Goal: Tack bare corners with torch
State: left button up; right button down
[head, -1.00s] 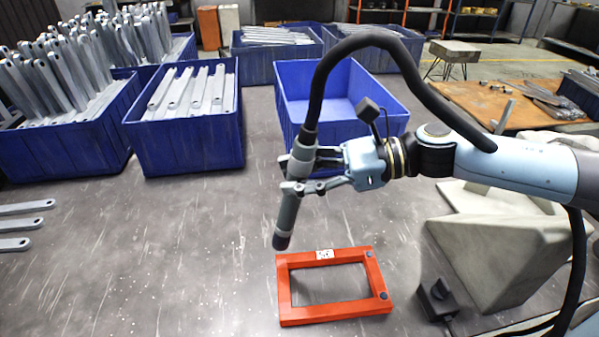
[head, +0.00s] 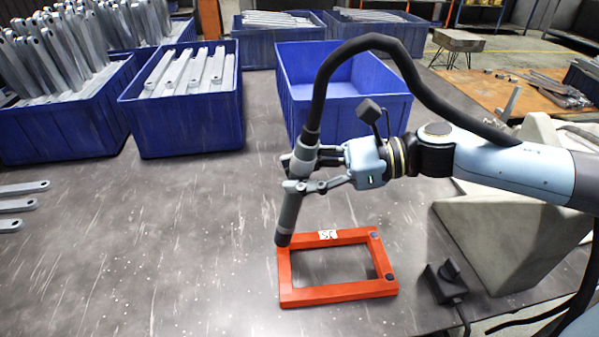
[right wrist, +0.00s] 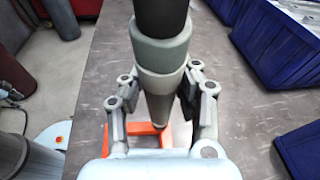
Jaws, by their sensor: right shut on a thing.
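The torch (head: 289,216) is a grey-green cylinder with a black hose, held tilted in my right gripper (head: 306,170). The gripper's fingers are closed around its body. Its dark tip overlaps the far left corner of the orange rectangular frame (head: 338,291); I cannot tell whether it touches. The frame lies flat on the table, with dark spots on its far right and near right corners. The near left corner looks bare; the far left corner is partly hidden by the tip. In the right wrist view, the torch (right wrist: 163,55) hides much of the frame (right wrist: 146,128). My left gripper is out of view.
A blue bin with grey bars (head: 190,130) and an empty-looking blue bin (head: 345,110) stand behind the frame. Loose brackets (head: 18,205) lie at the left edge. A small black holder (head: 446,284) stands right of the frame.

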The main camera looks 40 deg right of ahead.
aim_at(299, 148)
jog(key=shift+s+f+b, duration=0.1)
jog(key=shift+f+b, duration=0.45)
jog(key=shift+b, duration=0.05)
dwell(2.5)
notch_tip(299, 148, up, 6)
jog(key=p, duration=0.5)
jog(key=shift+r, duration=0.2)
jog(key=shift+f, duration=0.1)
